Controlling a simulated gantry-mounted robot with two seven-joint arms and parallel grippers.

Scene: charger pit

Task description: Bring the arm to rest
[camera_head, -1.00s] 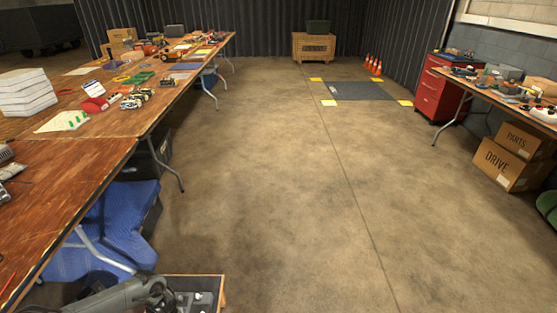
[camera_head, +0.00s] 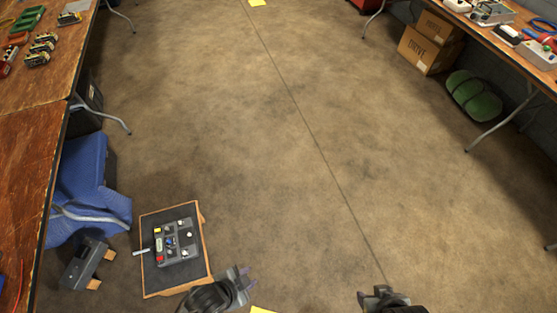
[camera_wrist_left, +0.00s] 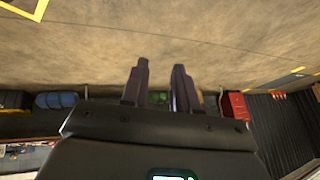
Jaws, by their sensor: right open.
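My left gripper (camera_head: 247,276) is at the bottom of the head view, just right of a low wooden-edged box with a dark top (camera_head: 152,222). In the left wrist view its two dark fingers (camera_wrist_left: 160,85) stand apart with nothing between them. My right gripper (camera_head: 383,294) is at the bottom edge, further right, over bare floor; it is open, and I see nothing in it. Most of both arms is out of view.
A grey module (camera_head: 174,243) with small parts lies on the box. A dark device (camera_head: 84,262) and a blue cover (camera_head: 80,185) are left of it. Tables stand at left (camera_head: 30,150) and right (camera_head: 515,38), with cartons (camera_head: 428,45) below the right one. The middle floor is clear.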

